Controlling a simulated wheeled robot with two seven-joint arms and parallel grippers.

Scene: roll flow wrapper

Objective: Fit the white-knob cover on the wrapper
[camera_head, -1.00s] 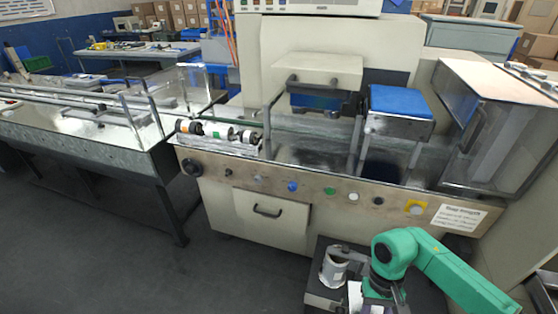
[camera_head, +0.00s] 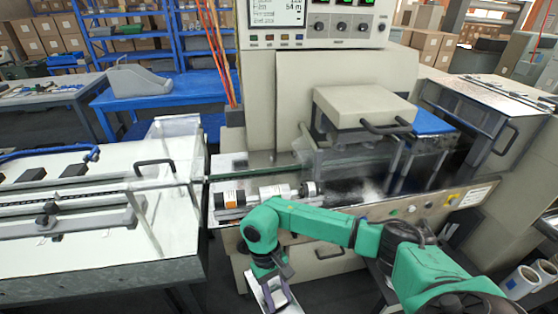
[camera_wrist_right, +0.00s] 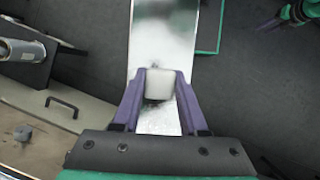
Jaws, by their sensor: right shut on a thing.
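The cover is a long shiny metal plate (camera_wrist_right: 165,42) with a white knob (camera_wrist_right: 160,85) in the right wrist view. My right gripper (camera_wrist_right: 160,92) is shut on the white knob, one purple finger on each side. In the head view, my right gripper (camera_head: 272,290) is low at the bottom centre, in front of the wrapper (camera_head: 275,105). Part of the pale cover (camera_head: 262,300) shows beside the fingers and is cut off by the frame. Part of my left gripper (camera_wrist_right: 272,24) shows at the wrist view's upper right corner; its fingertips are unclear.
A conveyor table (camera_head: 90,245) stands left of the wrapper. Rollers (camera_head: 262,195) lie on the wrapper's front ledge, just above my right arm. White rolls (camera_head: 520,280) stand at the lower right. Dark floor lies below the cover.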

